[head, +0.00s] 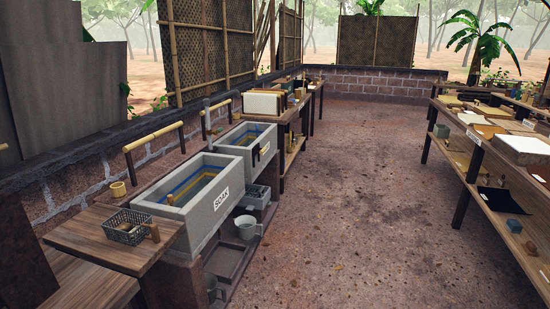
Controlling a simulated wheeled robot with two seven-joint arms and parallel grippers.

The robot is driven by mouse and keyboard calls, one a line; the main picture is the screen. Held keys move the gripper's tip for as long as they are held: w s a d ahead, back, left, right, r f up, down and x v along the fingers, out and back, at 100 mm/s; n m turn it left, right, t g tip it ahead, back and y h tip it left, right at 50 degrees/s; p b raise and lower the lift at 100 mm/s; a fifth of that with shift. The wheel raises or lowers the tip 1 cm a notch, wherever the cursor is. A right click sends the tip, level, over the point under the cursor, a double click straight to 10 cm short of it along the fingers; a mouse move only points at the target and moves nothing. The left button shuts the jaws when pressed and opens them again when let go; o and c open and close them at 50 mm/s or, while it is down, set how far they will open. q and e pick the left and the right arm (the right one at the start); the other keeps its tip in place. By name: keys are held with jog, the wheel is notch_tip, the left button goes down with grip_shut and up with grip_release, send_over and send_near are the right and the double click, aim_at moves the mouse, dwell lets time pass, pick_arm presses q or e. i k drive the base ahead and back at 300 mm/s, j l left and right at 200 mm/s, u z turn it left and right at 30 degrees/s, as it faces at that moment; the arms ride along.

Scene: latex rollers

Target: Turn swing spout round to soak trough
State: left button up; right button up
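The soak trough (200,232) is the nearer grey stone basin at left centre, with a SOAK label (222,198) on its right end wall. Blue and yellow bands show inside it, with a small wooden peg-like thing at its near left. A grey upright post (207,116) stands behind the gap between this basin and a second one; it may carry the swing spout. A short grey piece (217,130) beside the post seems to point toward the second basin, but it is too small to be sure. Neither of my grippers is in view.
The second trough (259,137) stands beyond the first. A wire basket (125,228) sits on the near wooden table (85,232). Grey mugs (246,228) stand on the low ledge. Shelves (490,165) line the right. The earth floor (345,200) between is clear.

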aim_at(206, 101)
jog(key=i, duration=2.3)
